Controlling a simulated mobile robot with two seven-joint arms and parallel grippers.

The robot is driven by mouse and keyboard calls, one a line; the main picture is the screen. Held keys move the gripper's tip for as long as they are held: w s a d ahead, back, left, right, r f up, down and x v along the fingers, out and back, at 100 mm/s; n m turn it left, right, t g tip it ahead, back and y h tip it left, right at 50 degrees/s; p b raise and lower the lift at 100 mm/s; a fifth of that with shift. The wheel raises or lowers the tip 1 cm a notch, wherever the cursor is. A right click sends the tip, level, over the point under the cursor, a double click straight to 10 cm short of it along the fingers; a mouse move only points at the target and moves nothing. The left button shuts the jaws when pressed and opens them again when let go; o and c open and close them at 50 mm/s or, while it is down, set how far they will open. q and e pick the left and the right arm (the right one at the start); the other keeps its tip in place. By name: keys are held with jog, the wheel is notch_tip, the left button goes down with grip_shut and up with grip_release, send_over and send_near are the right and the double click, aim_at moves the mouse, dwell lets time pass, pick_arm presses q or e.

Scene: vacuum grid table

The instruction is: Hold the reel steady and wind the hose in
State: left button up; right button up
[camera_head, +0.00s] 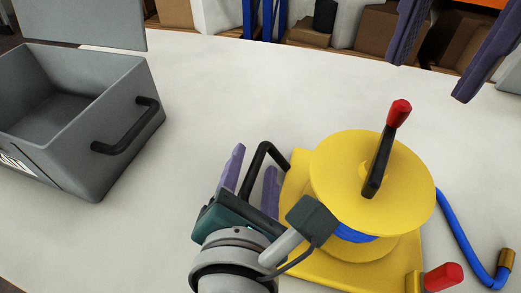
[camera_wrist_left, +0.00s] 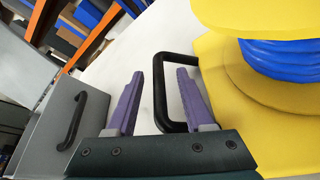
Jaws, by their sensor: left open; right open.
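The yellow reel (camera_head: 335,180) stands on a yellow base plate (camera_head: 300,258), with blue hose (camera_head: 352,235) wound under its top disc. A black crank (camera_head: 376,170) with a red knob (camera_head: 399,112) rises from the disc. A black handle (camera_head: 262,152) sits on the base's left side. My left gripper (camera_head: 254,160) is open around this handle. In the left wrist view, the bar of the handle (camera_wrist_left: 159,92) passes between the fingers of my left gripper (camera_wrist_left: 160,75), apart from both. My right gripper (camera_head: 430,80) is open and empty, above and behind the crank knob.
The loose blue hose end (camera_head: 458,235) with a brass fitting (camera_head: 506,262) lies right of the reel. A second red knob (camera_head: 443,277) is at the base's front right. A grey crate (camera_head: 110,100) stands at the left. The table (camera_head: 250,90) behind the reel is clear.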

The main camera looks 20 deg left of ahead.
pick_arm(q)
grip_shut()
dwell(1.3)
